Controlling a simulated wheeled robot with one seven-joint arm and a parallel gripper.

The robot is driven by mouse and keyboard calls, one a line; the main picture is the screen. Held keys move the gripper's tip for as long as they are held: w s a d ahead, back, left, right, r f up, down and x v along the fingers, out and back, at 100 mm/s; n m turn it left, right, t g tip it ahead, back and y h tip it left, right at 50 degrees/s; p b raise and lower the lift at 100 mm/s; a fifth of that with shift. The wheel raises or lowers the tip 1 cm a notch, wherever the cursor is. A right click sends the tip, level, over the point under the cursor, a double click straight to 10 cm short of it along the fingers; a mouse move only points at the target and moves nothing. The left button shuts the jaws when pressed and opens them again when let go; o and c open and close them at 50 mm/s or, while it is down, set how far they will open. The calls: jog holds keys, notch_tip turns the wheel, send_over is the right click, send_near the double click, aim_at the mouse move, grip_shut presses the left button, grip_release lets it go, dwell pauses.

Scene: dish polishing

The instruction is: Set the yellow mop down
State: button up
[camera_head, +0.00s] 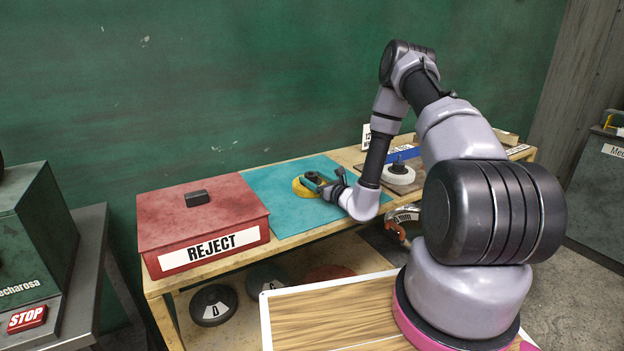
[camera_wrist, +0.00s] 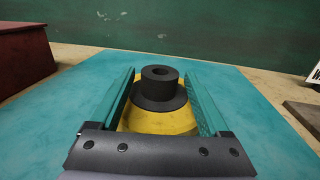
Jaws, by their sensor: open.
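The yellow mop (camera_head: 299,187) rests upright on the teal mat (camera_head: 262,181). In the wrist view the yellow mop (camera_wrist: 160,119) shows a round yellow base with a black stepped knob on top. My gripper (camera_head: 318,180) is low over the mat at the mop. In the wrist view the two green fingers of my gripper (camera_wrist: 160,92) stand on either side of the black knob, with a gap on each side. My gripper is open. Part of the yellow base is hidden behind the gripper's dark front plate.
A red REJECT box (camera_head: 203,229) stands left of the mat. A white round pad with a dark knob (camera_head: 399,174) stands on the right of the workbench, beyond my forearm. Several discs, one marked D (camera_head: 213,305), lie on the shelf below. The mat around the mop is clear.

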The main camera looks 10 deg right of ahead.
jog(key=v, duration=1)
jog(key=shift+s+d, duration=0.15)
jog(key=shift+s, duration=0.25)
jog(key=s+a+r+n+g+y, duration=0.1)
jog(key=a+r+n+g+y, duration=0.3)
jog(key=r, duration=0.4)
jog(key=s+a+r+n+g+y, duration=0.2)
jog(key=a+r+n+y, duration=0.25)
jog(key=r, duration=0.35)
jog(key=s+a+r+n+g+h, duration=0.1)
jog(key=s+a+r+n+g, duration=0.4)
jog(key=s+r+n+g, duration=0.5)
jog(key=s+d+r+n+h, duration=0.35)
jog(key=s+n+h, duration=0.3)
jog(key=s, duration=0.25)
jog(key=s+d+r+t+h, duration=0.2)
jog(key=d+r+t+h, duration=0.1)
jog(key=d+r, duration=0.1)
jog(key=s+d+r+n+t+h, duration=0.1)
jog(key=s+d+r+t+h, duration=0.1)
jog(key=d+r+t+h, duration=0.1)
notch_tip(320, 180, up, 3)
jog(key=d+t, duration=0.1)
jog(key=d, duration=0.1)
jog(key=shift+s+d+f+n+h, duration=0.2)
jog(key=shift+s+d+n+h, duration=0.1)
jog(key=shift+d+h, duration=0.1)
